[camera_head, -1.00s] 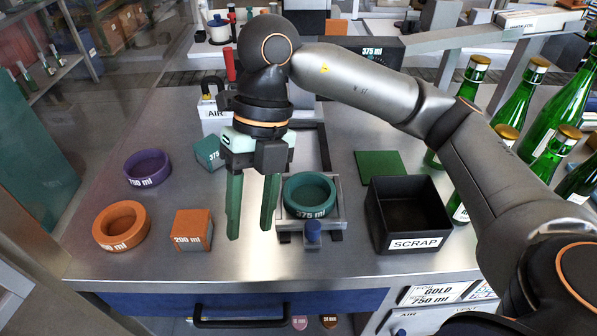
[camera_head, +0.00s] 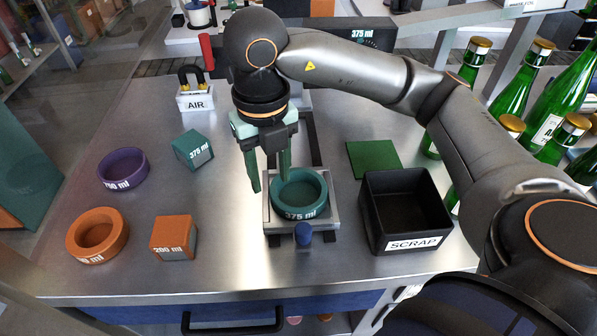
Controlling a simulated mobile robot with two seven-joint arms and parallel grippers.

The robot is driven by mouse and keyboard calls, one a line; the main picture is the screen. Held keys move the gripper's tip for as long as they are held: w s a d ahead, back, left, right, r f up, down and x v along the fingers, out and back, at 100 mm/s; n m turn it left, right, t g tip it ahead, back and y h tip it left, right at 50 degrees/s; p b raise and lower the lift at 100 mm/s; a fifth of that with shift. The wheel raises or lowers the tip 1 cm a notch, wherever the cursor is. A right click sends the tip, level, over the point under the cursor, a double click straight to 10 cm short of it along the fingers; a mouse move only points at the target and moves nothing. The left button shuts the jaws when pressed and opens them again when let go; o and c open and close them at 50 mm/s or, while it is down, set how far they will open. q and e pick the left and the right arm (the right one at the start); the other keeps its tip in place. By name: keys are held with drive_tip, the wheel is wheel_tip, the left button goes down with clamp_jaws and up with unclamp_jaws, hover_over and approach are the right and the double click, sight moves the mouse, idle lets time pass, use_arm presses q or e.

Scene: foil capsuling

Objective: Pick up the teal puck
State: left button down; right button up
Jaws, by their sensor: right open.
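A teal round puck (camera_head: 319,204) with a raised rim, marked 375 ml, sits in a metal holder (camera_head: 333,224) at the middle of the bench. A teal block (camera_head: 190,151), also marked 375 ml, stands behind it to the left. My right gripper (camera_head: 270,181) is open, its green fingers pointing down, at the back left of the round puck. One finger shows left of the puck, the other overlaps its far rim in the picture. I cannot tell whether they touch. Nothing shows between the fingers. My left gripper is not in view.
A black SCRAP bin (camera_head: 408,243) stands right of the holder, a green pad (camera_head: 373,159) behind it. A purple ring (camera_head: 123,170), an orange ring (camera_head: 97,235) and an orange block (camera_head: 174,238) are at left. Green bottles (camera_head: 514,88) stand at right.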

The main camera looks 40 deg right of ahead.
sight(277, 198)
drive_tip(key=shift+s+d+f+p, duration=0.1)
drive_tip(key=shift+d+f+p, duration=0.1)
drive_tip(key=shift+f, duration=1.2)
drive_tip(key=shift+d+f+p, duration=0.15)
drive_tip(key=shift+f, duration=1.2)
clamp_jaws()
